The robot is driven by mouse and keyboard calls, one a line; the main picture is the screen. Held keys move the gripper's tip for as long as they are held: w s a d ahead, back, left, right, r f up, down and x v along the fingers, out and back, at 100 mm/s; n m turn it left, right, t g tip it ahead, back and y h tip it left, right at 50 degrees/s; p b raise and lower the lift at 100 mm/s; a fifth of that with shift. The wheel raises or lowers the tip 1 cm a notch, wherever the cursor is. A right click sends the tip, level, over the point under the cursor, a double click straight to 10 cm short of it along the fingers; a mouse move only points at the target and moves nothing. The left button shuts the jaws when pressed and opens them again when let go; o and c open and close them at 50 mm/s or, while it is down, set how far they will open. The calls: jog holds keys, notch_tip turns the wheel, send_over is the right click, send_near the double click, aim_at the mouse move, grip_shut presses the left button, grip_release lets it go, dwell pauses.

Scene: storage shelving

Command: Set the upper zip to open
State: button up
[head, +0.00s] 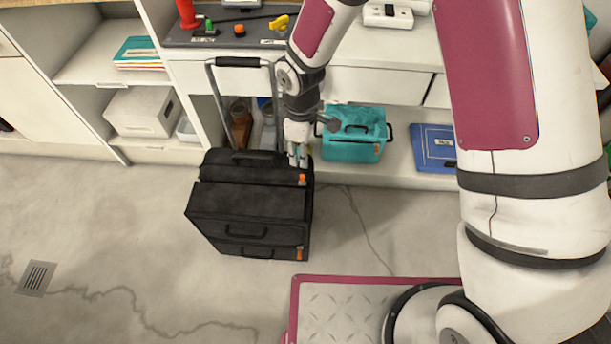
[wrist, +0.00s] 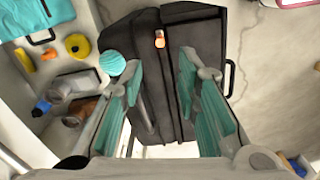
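A black suitcase (head: 247,207) stands on the floor in front of the shelving, and it also shows in the wrist view (wrist: 205,45). An orange upper zip pull (head: 302,179) is near its top right edge. A second orange pull (head: 299,254) is low on the right of the front. My gripper (head: 298,160) points down just above the upper pull, apart from it as far as I can tell. In the wrist view my gripper (wrist: 160,68) is open and empty, with an orange pull (wrist: 159,40) beyond the gap between its teal-padded fingers.
The suitcase's tall grey handle (head: 240,63) rises behind it, left of my arm. A teal bag (head: 354,143) and a blue case (head: 434,148) sit on the low shelf at right. The floor left of the suitcase is clear apart from a drain grate (head: 36,278).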

aim_at(302, 175)
notch_tip(302, 175, down, 12)
jog(key=b, duration=0.3)
jog(key=shift+f, duration=0.2)
grip_shut()
